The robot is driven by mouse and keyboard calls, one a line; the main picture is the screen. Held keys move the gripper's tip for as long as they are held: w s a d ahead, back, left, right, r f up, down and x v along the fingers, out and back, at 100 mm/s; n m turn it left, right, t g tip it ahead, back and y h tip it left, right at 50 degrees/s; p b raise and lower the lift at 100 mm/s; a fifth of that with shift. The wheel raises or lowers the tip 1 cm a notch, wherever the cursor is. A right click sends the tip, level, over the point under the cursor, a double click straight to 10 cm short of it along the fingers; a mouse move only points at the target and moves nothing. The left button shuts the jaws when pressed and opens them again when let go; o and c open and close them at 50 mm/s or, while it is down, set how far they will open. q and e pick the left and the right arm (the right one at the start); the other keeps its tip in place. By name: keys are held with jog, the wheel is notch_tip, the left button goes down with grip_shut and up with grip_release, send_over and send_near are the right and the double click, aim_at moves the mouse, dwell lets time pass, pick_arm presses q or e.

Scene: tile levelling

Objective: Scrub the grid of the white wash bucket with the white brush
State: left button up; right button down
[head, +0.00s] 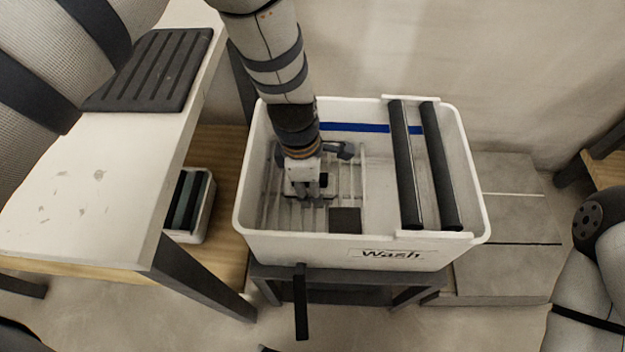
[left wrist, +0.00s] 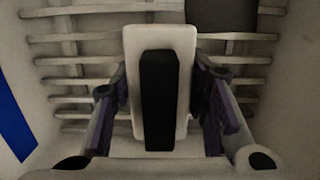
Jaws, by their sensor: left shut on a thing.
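The white wash bucket (head: 400,253) is an open rectangular tub with "Wash" on its front wall. Its grid (head: 283,216) of pale slats lies inside on the left; slats also show in the left wrist view (left wrist: 75,82). My left gripper (head: 312,192) reaches down into the bucket over the grid. It is shut on the white brush (left wrist: 160,95), a white block with a black strip along its middle, held between both fingers. The gripper mostly hides the brush in the head view. Whether the brush touches the slats cannot be told. My right gripper is out of view.
Two dark rollers (head: 442,165) span the bucket's right side. A dark square (head: 345,220) sits at the grid's front. A white table (head: 90,190) with a black ribbed mat (head: 152,70) stands left. A small container (head: 190,205) sits on the wooden shelf below.

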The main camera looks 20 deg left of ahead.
pick_arm(q)
jog(key=shift+w+r, duration=0.1)
jog(key=shift+r, duration=0.05)
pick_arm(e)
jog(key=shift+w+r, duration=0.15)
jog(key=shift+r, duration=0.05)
pick_arm(q)
jog(key=shift+f, duration=0.8)
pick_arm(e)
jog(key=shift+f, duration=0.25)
